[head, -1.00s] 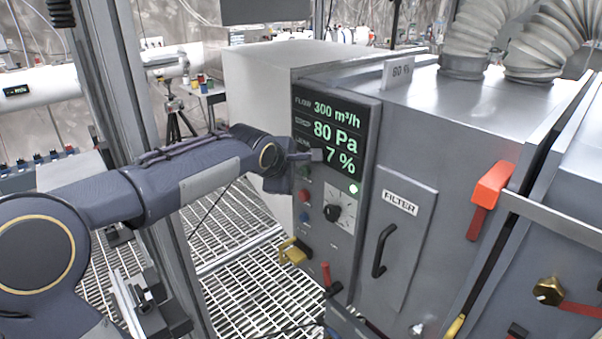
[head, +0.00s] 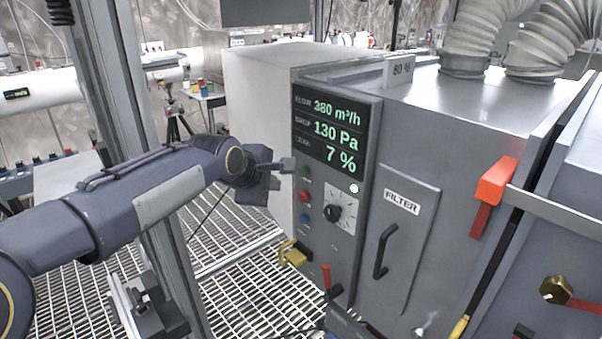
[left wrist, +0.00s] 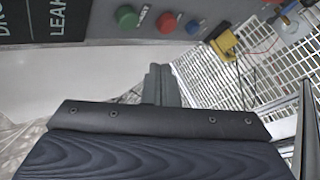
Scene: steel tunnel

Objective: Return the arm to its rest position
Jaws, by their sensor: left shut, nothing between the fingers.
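My left arm comes in from the left in the head view, raised and stretched toward the grey filter cabinet (head: 470,130). My left gripper (head: 289,164) is shut and empty, just left of the cabinet's control panel. In the left wrist view its closed fingers (left wrist: 160,85) point toward the panel's lower edge, apart from the buttons. The display (head: 333,128) reads 380 m³/h, 130 Pa and 7 %. Below it are a green button (head: 305,172), a red button (head: 304,196), a blue button (head: 304,218) and a black dial (head: 333,212). My right gripper is not in view.
A metal post (head: 140,130) stands beside my left arm. A yellow valve (head: 293,253) and a red lever (head: 327,277) stick out low on the cabinet. A red handle (head: 494,182) juts out at the right. Open grating floor (head: 240,270) lies below the arm.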

